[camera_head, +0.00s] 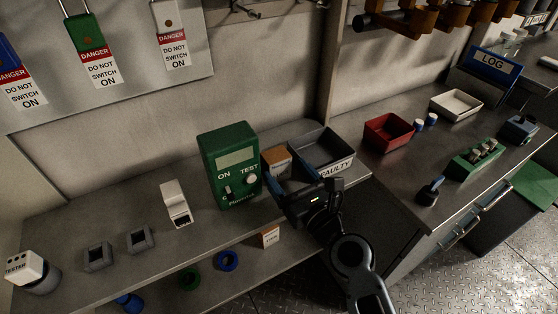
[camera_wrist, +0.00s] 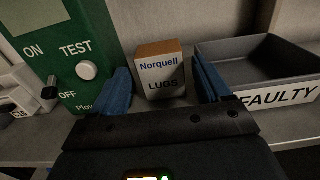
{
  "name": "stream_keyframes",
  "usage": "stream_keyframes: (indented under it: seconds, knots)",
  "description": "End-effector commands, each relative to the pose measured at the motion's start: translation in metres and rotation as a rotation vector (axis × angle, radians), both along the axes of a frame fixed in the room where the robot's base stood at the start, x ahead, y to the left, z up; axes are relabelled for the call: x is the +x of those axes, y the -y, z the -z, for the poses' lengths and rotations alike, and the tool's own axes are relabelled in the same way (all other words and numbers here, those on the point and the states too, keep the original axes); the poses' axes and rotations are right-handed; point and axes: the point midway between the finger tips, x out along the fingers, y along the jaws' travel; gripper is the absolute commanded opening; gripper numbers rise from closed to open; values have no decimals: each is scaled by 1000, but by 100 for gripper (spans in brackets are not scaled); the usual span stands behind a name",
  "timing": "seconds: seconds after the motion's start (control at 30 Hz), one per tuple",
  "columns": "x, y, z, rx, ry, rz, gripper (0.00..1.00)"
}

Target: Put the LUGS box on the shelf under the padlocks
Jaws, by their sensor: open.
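The LUGS box (camera_head: 276,158) is small, with an orange-brown top and a white front. It stands upright between the green tester and the grey FAULTY tray, and its label reads Norquell LUGS in the wrist view (camera_wrist: 162,66). My gripper (camera_head: 303,182) is open in front of it. In the wrist view the blue fingers appear on either side of the box; no contact shows. Padlocks with danger tags, blue, green (camera_head: 84,32) and white (camera_head: 164,14), hang on a board at upper left. Below them runs a grey shelf (camera_head: 70,215), with a lower level beneath it.
The green tester (camera_head: 229,165) stands close left of the box, the FAULTY tray (camera_head: 336,170) close right. A white device (camera_head: 176,203) and two grey blocks stand further left. Tape rolls (camera_head: 227,261) and another small box (camera_head: 270,236) are on the lower level. The shelf's back left is bare.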

Motion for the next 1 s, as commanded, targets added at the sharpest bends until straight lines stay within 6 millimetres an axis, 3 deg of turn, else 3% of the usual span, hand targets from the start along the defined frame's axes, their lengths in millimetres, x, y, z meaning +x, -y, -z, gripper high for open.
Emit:
stream_keyframes:
  seconds: [0.1,0.3,0.77,0.87,1.0]
  knots:
    - [-21,15,1,-1,-2,1,77]
    - [-45,30,1,-1,1,0,77]
    - [-56,38,2,-13,4,3,77]
    - [-67,52,12,-99,32,28,77]
    - [-108,93,38,-406,127,95,77]
